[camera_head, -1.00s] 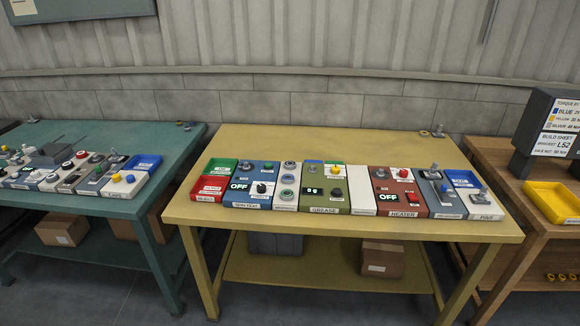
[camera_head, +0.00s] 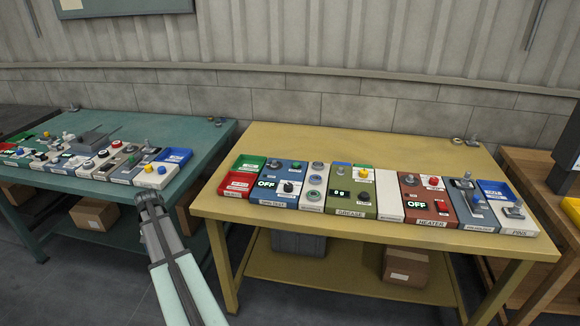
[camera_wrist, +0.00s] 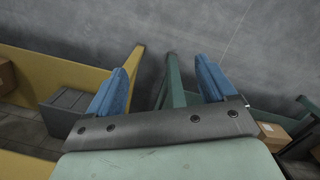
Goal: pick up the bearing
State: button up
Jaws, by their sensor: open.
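On the yellow table (camera_head: 330,143), a white module (camera_head: 310,200) carries several grey ring-shaped parts (camera_head: 315,180) in a column, which look like bearings. A small tan ring (camera_head: 457,140) lies near the table's back right corner. I cannot tell which of these is the bearing meant. My gripper (camera_head: 149,197) is in front of the gap between the teal and yellow tables, left of the modules and apart from them. In the wrist view, its two blue fingers (camera_wrist: 164,84) are spread with nothing between them, and no bearing shows there.
A row of modules with switches, knobs and red, green and blue trays fills the yellow table's front. The back of that table is mostly clear. A teal table (camera_head: 200,120) with similar modules stands left. A cardboard box (camera_head: 405,267) sits on the lower shelf.

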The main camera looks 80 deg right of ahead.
jog(key=s+d+r+m, duration=0.1)
jog(key=s+d+r, duration=0.1)
jog(key=d+r, duration=0.3)
jog(key=s+d+r+m, duration=0.1)
jog(key=s+d+r, duration=0.1)
jog(key=d+r, duration=0.3)
jog(key=s+d+r+m+t+h, duration=0.1)
jog(key=s+d+r, duration=0.1)
jog(key=d+r, duration=0.3)
jog(key=shift+d, duration=0.15)
jog(key=s+d+r+m+h, duration=0.1)
jog(key=s+d+r+m, duration=0.2)
jog(key=s+d+r, duration=0.85)
jog(key=m+g+h, duration=0.1)
jog(key=h, duration=0.3)
send_over(318, 162)
jog(key=a, duration=0.8)
jog(key=x, duration=1.3)
jog(key=shift+w+f, duration=0.3)
jog(key=shift+f, duration=0.05)
jog(key=c, duration=1.2)
